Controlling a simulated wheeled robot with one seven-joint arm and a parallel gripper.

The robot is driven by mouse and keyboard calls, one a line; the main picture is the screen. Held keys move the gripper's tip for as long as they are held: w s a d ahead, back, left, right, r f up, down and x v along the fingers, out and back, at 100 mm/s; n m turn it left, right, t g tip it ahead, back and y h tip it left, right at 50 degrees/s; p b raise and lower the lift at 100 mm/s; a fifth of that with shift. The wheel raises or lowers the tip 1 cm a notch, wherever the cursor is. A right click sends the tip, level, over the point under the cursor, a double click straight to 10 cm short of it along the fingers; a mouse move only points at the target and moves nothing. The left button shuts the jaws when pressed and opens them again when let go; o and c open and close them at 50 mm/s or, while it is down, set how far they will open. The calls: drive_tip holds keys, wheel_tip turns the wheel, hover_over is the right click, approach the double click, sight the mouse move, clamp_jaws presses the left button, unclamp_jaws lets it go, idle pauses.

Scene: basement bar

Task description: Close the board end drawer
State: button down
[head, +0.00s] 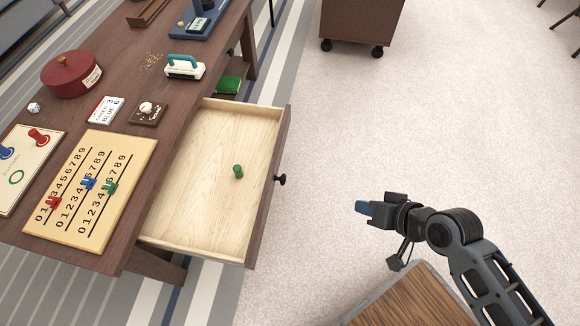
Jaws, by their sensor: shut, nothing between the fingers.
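The board end drawer (195,205) is pulled well out of the right side of the dark wooden table (130,172). Its inside is pale wood, its front is dark wood, and a black knob (280,179) sits on the front. A small green peg-like piece (238,172) is inside the drawer. My gripper (364,208) is shut and empty, out over the floor to the right of the knob and clearly apart from it.
A number scoreboard (92,215) lies on the table beside the open drawer. A brown cabinet on casters (360,22) is at the back. Carpet (340,130) between drawer and gripper is clear.

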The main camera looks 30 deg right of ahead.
drive_tip(key=w+m+g+y, duration=0.1)
drive_tip(key=w+y, duration=0.1)
drive_tip(key=w, duration=0.4)
drive_tip(key=m+y+b, duration=0.1)
drive_tip(key=y+b, duration=0.1)
drive_tip(key=y, duration=0.1)
approach(274, 172)
wheel_tip(274, 172, down, 5)
drive_tip(key=w+a, duration=0.1)
drive_tip(key=w+a+b, duration=0.1)
drive_tip(key=shift+w+g, duration=0.35)
drive_tip(key=shift+g, duration=0.05)
drive_tip(key=shift+w+a, duration=0.35)
drive_tip(key=shift+w, duration=0.05)
drive_tip(key=shift+w+a+r, duration=0.1)
drive_tip(key=shift+w+a, duration=0.25)
drive_tip(key=w+a+b, duration=0.2)
drive_tip(key=w+a, duration=1.6)
drive_tip(key=shift+w+a+b, duration=0.35)
